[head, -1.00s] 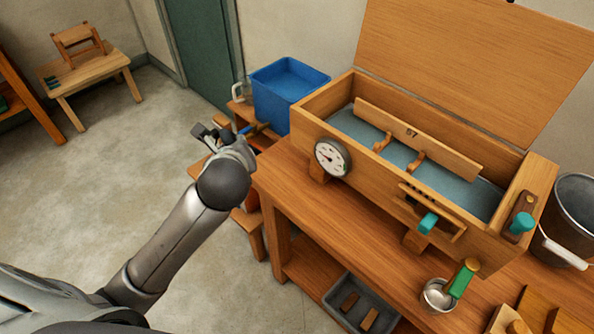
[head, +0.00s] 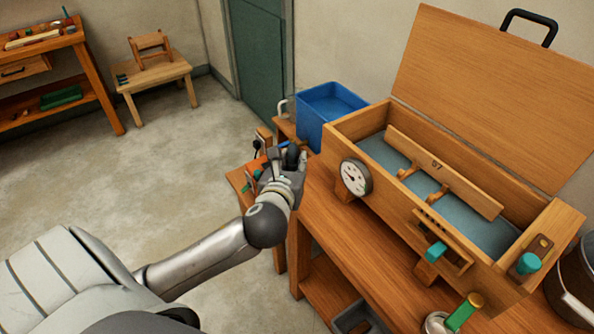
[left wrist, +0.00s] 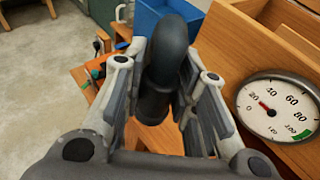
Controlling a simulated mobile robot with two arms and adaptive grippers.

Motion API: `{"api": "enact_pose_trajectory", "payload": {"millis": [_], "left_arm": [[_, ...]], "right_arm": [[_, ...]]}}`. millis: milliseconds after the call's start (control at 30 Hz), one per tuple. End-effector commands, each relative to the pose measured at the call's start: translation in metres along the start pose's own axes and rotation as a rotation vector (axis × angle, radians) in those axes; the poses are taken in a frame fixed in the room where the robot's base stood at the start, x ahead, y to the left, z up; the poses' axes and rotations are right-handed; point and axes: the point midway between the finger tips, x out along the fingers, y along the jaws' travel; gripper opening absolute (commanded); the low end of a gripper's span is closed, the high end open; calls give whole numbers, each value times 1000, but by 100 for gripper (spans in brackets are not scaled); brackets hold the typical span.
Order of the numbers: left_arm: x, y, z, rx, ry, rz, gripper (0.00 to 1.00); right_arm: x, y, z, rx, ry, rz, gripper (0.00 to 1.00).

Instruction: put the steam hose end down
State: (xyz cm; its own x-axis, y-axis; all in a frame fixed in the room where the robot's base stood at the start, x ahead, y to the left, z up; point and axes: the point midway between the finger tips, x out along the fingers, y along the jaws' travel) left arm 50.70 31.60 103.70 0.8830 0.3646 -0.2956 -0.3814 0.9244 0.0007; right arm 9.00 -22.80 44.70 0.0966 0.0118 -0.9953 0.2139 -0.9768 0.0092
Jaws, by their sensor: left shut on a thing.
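My left gripper (head: 283,166) is shut on the steam hose end (left wrist: 165,70), a dark, rounded piece with a bent upper part. In the left wrist view the piece stands between both fingers (left wrist: 160,95). In the head view the gripper is just left of the dial gauge (head: 355,177), near the left end of the wooden steam box (head: 392,205). The gauge also shows in the left wrist view (left wrist: 280,108). The rest of the hose is hidden. My right gripper is not in view.
A blue bin (head: 325,112) stands behind the gripper. The steam box sits on a wooden bench (head: 345,235) with its lid (head: 480,85) raised. A lower wooden stand with small tools lies left of the bench.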

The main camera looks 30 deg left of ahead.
Motion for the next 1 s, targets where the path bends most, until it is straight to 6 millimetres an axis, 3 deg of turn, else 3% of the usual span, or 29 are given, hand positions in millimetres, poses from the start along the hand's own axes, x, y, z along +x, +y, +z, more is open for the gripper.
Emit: {"api": "enact_pose_trajectory", "payload": {"millis": [400,600,1000], "left_arm": [[86,11,-9,-2,1,4,2],[118,14,-32,-4,2,4,2],[147,16,-51,-3,1,3,2]], "right_arm": [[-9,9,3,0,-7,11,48],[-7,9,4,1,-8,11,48],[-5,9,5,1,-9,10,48]]}}
